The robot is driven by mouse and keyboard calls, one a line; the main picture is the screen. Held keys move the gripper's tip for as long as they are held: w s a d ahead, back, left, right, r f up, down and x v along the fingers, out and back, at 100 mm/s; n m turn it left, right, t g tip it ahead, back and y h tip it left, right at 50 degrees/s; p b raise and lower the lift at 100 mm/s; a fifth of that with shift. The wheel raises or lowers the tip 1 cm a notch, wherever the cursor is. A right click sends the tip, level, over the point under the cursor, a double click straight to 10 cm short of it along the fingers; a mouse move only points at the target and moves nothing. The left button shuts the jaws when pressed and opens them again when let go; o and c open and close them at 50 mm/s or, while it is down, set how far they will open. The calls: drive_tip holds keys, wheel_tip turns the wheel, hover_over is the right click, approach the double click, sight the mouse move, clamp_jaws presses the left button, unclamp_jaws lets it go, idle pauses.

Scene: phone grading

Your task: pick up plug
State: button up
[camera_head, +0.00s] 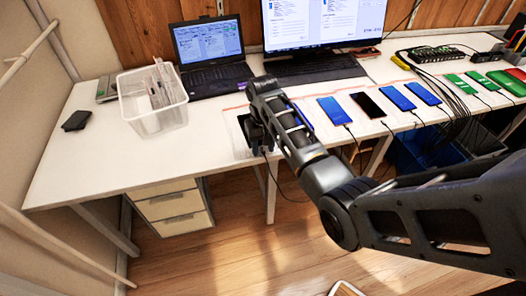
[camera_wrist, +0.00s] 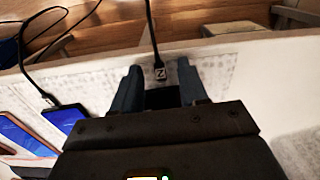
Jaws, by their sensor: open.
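The plug (camera_wrist: 159,72) is a small dark block with a white "Z" label, on a black cable, in the wrist view. It lies at the white table's edge, just beyond and between my fingertips. My gripper (camera_wrist: 160,82) is open, with one finger on each side of a dark area. I cannot tell whether the fingers touch the plug. In the head view my gripper (camera_head: 257,140) is low over the table's front edge, left of the row of phones. The plug is hidden there by my gripper, and a black cable (camera_head: 268,175) hangs below.
Cabled phones, including a blue-screened one (camera_head: 334,110) and a dark one (camera_head: 367,105), lie right of my gripper. A white basket (camera_head: 150,118), a laptop (camera_head: 212,62) and a dark phone (camera_head: 76,121) are to the left. The table's (camera_head: 95,165) front left is clear.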

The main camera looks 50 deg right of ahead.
drive_tip(key=shift+f, duration=0.1)
clamp_jaws()
idle(0.3)
